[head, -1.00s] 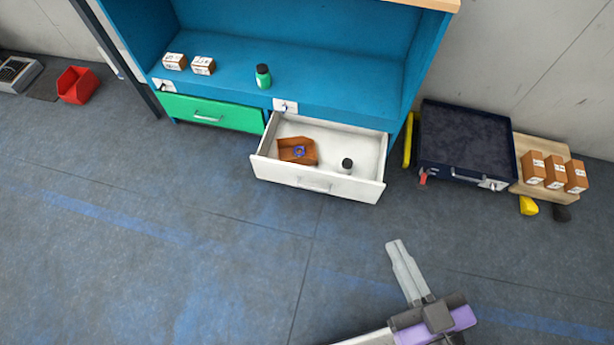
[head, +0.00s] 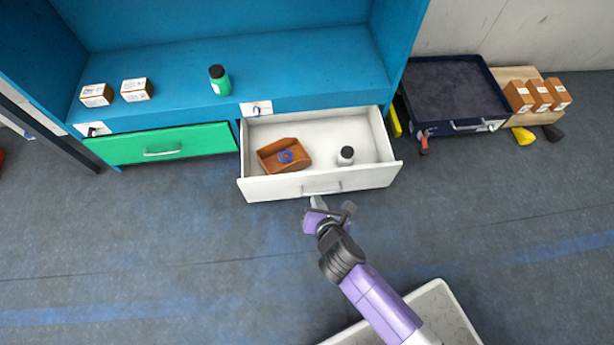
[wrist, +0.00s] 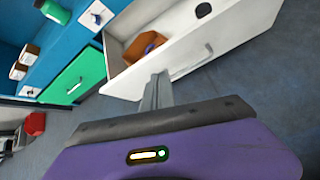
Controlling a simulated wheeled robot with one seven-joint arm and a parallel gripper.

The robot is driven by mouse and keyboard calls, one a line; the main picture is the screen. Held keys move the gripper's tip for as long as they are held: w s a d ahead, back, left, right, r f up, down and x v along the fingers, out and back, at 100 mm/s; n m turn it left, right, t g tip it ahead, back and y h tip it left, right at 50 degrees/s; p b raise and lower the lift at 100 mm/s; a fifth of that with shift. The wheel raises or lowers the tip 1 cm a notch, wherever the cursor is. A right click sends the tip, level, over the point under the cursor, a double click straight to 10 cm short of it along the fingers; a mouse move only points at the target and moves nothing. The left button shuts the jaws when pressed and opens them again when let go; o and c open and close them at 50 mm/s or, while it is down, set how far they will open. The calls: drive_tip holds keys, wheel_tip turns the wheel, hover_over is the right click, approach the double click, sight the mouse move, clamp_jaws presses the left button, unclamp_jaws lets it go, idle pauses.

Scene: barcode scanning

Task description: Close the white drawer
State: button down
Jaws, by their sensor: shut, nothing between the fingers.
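The white drawer (head: 285,188) is pulled out of the blue cabinet, and it also shows in the wrist view (wrist: 215,48). Inside it are an orange-brown bin (head: 270,158) with a blue ring in it and a grey bottle with a black cap (head: 346,157). My gripper (head: 318,203) is shut and empty at the drawer's front, just below its handle (head: 322,188). In the wrist view the fingers (wrist: 156,88) point at the front panel, left of the handle. I cannot tell whether they touch it.
A green drawer (head: 190,142) is shut on the left. A green bottle (head: 219,80) and two small boxes (head: 116,92) stand on the blue shelf. A dark tray cart (head: 455,95) and a pallet with boxes (head: 540,95) stand at right.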

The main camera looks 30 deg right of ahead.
drive_tip(key=f+n, duration=0.1)
drive_tip(key=n, duration=0.1)
drive_tip(key=n+h+b, duration=0.1)
drive_tip(key=n+b, duration=0.1)
drive_tip(key=b, duration=0.5)
approach(315, 176)
drive_tip(key=shift+g, duration=0.4)
drive_tip(key=shift+x, duration=3.05)
drive_tip(key=shift+w+r, duration=0.15)
drive_tip(key=shift+w, duration=0.05)
